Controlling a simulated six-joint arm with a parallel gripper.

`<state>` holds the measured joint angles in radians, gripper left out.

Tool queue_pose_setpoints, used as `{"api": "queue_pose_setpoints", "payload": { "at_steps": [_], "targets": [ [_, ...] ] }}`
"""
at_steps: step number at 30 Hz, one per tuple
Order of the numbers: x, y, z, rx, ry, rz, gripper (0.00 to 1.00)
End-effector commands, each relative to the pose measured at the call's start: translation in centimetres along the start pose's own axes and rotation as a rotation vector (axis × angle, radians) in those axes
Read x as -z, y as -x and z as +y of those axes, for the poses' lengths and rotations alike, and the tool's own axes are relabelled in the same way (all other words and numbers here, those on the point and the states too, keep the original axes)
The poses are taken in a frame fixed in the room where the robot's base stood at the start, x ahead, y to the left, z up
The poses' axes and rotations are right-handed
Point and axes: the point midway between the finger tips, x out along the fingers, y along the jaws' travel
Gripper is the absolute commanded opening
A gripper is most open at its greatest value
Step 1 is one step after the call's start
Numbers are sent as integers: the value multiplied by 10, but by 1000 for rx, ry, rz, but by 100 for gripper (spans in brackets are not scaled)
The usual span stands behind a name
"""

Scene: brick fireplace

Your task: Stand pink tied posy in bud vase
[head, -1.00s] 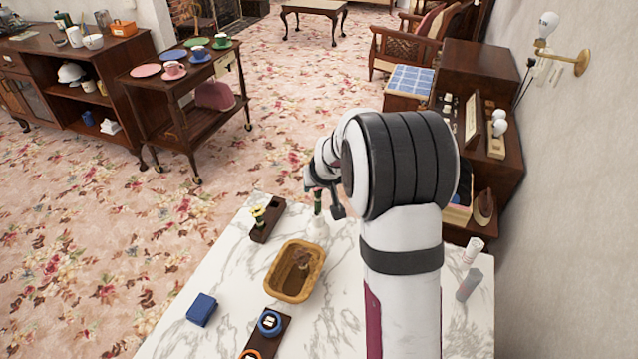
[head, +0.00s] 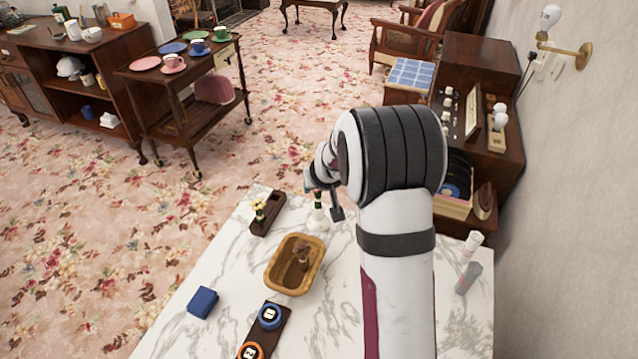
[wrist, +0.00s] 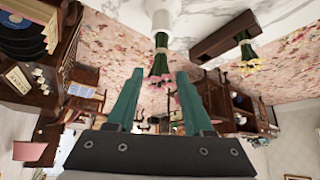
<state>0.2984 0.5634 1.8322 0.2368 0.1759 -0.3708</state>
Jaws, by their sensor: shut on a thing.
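The pink posy (wrist: 158,68), with green stems and a pale tie, is between the teal fingers of my gripper (wrist: 158,82) in the wrist view. Its pink heads are nearest the fingers. Its stem ends reach the white bud vase (wrist: 163,10) and appear to be in its mouth; the vase runs off the top edge. In the head view the vase (head: 318,219) stands upright on the marble table, with green stems showing above it under my gripper (head: 318,188). My arm hides part of the gripper there.
Left of the vase is a dark wooden holder (head: 270,222) with a yellow posy (head: 258,207). A wicker basket (head: 270,281) is in front of the vase. A blue box (head: 202,302) lies at left. White and grey cylinders stand at the right edge.

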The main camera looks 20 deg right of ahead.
Motion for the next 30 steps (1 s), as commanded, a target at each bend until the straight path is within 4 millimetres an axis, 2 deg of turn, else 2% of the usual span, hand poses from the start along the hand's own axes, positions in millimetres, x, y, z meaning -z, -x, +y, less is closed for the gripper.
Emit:
{"api": "queue_pose_setpoints", "payload": {
  "at_steps": [25, 26, 30],
  "targets": [
    [-12, -17, 0, -1, 1, 0, 12],
    [-12, -17, 0, -1, 2, 0, 53],
    [-12, -17, 0, -1, 1, 0, 79]
  ]
}}
